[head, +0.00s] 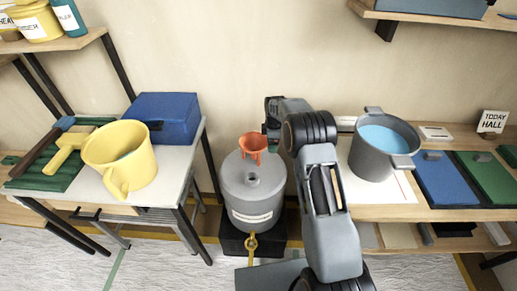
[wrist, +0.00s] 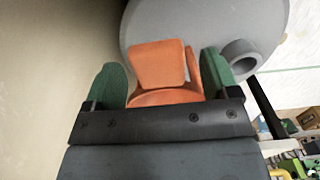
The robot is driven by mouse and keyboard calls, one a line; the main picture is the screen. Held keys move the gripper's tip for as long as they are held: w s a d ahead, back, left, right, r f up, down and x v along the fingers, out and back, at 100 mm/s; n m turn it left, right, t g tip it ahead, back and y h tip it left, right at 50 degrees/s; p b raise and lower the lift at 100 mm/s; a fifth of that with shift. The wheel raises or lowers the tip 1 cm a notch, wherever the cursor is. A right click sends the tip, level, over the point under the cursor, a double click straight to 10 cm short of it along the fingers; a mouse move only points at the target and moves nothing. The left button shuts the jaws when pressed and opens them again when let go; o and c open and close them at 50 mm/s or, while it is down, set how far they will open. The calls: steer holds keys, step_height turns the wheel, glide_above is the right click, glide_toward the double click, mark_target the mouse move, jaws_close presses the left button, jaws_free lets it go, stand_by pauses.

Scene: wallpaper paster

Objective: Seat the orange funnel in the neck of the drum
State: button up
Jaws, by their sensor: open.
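The orange funnel (head: 253,147) is at the back of the grey drum's top, behind the neck and apart from it. In the wrist view the neck (wrist: 238,60) shows as an empty grey ring to the right of the funnel (wrist: 160,68). My gripper (wrist: 165,78) is open, with one green finger on each side of the funnel. I cannot tell whether the fingers touch it. My arm hides part of the area right of the drum.
A table on the left holds a yellow bucket (head: 121,160) and a blue box (head: 162,118). On the right bench stands a grey pot (head: 378,160) of blue liquid, near blue and green panels. The wall (head: 220,60) is close behind the drum.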

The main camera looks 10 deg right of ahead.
step_height(320, 180, down, 4)
steer(key=shift+d+r, duration=0.1)
steer(key=c, duration=1.2)
